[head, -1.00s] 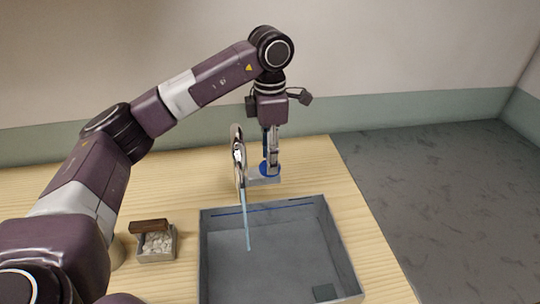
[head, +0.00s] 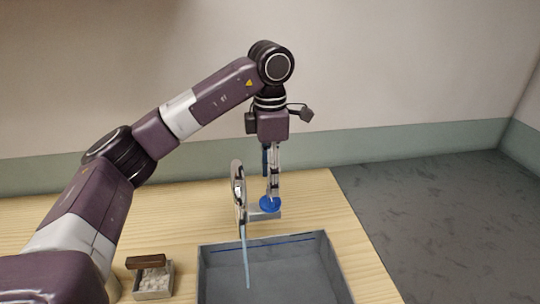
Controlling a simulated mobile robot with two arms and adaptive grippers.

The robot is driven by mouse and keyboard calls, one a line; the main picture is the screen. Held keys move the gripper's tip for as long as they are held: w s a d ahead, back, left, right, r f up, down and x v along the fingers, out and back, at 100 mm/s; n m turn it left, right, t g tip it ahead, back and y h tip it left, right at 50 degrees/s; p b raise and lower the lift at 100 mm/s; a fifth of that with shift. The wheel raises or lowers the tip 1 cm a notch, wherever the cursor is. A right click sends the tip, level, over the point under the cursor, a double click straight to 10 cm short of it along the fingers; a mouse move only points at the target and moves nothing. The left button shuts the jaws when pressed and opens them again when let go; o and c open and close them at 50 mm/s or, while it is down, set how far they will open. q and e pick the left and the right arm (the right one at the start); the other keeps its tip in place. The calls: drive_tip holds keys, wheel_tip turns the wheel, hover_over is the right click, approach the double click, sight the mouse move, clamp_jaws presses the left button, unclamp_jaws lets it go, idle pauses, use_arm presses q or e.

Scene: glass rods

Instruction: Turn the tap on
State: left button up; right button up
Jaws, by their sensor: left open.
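The tap (head: 238,190) is a curved metal spout standing at the back edge of the grey basin, with a blue round knob (head: 270,204) on a pale base to its right. A thin light-blue stream (head: 246,262) hangs from the spout down into the basin (head: 327,262). My left gripper (head: 273,196) points straight down at the knob from above, with its fingertips at or just over it. Its fingers are open, and whether they touch the knob I cannot tell. My right gripper is not in view.
A small grey box (head: 155,283) with pale pebbles stands left of the basin, with a brown block (head: 146,262) lying across its back edge. The wooden table (head: 322,200) is clear right of the tap. Its right edge drops to a dark grey floor (head: 440,210).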

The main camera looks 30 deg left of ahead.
use_arm(q)
wheel_tip(320, 180, up, 8)
drive_tip(key=shift+f, duration=0.2)
drive_tip(key=shift+f, duration=0.1)
idle(0.6)
